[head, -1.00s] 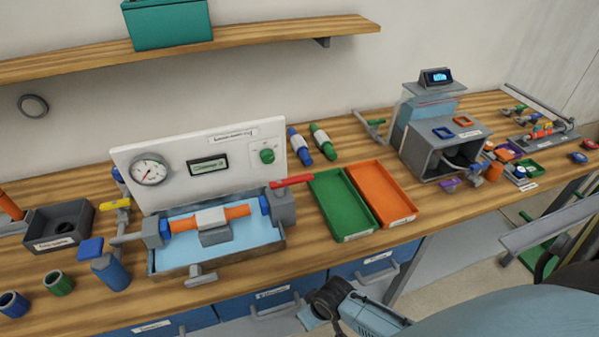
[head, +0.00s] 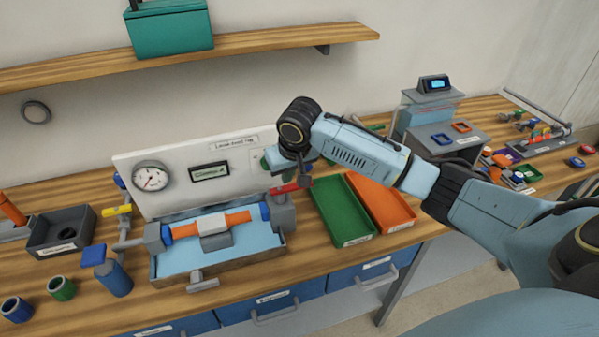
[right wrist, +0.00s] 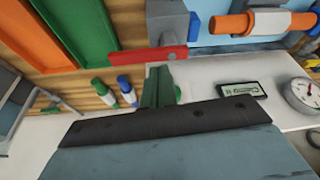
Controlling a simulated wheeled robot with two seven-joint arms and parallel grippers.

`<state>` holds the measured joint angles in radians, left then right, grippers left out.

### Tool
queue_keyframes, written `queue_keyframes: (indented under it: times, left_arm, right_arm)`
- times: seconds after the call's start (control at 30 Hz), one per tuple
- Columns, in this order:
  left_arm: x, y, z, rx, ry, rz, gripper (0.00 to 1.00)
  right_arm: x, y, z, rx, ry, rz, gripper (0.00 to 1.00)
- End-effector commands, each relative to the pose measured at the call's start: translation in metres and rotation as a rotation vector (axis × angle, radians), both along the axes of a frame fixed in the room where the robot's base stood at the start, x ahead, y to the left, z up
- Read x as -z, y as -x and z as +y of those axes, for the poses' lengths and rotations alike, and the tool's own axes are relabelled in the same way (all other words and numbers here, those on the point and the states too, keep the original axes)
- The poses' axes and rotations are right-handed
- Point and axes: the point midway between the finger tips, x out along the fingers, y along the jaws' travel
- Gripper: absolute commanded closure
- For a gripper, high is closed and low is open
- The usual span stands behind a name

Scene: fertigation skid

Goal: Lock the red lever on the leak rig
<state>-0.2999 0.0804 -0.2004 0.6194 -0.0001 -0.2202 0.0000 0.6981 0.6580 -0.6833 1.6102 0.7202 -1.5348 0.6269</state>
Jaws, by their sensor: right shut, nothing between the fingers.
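The leak rig is a white panel (head: 128,188) with a blue basin in front, where an orange pipe (head: 238,217) lies clamped. The red lever (head: 284,189) sits on the grey block at the basin's right end, partly hidden by my right gripper (head: 297,178). In the right wrist view the red lever (right wrist: 146,57) reaches out sideways from the grey block toward the trays. My right gripper is shut and empty, just above and behind the lever; I cannot tell whether it touches. My left gripper is not in view.
A gauge (head: 152,177) and a small display (head: 210,172) are on the panel. A green tray (head: 341,212) and an orange tray (head: 381,204) lie right of the rig. A shelf (head: 260,37) runs above.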

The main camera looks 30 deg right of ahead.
Motion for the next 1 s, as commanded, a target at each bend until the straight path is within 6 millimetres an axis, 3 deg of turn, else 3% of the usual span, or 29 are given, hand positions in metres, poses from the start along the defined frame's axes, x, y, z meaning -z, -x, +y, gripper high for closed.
queue_keyframes:
  times: [0.03,0.13,0.33,0.73,1.0]
  left_arm:
    - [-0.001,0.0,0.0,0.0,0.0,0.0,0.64]
    - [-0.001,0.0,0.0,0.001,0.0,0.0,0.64]
    - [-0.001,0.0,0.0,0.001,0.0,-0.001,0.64]
    - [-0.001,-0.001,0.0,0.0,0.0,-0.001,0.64]
    - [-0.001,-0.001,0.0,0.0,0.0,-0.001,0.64]
  right_arm:
    - [-0.019,-0.01,-0.015,0.042,0.009,-0.008,1.0]
    - [-0.042,-0.021,-0.033,0.104,0.01,-0.011,1.0]
    - [-0.059,-0.027,-0.048,0.16,0.006,-0.01,1.0]
    - [-0.055,-0.028,-0.048,0.16,0.005,-0.009,1.0]
    - [-0.013,-0.042,-0.051,0.161,0.007,-0.007,1.0]
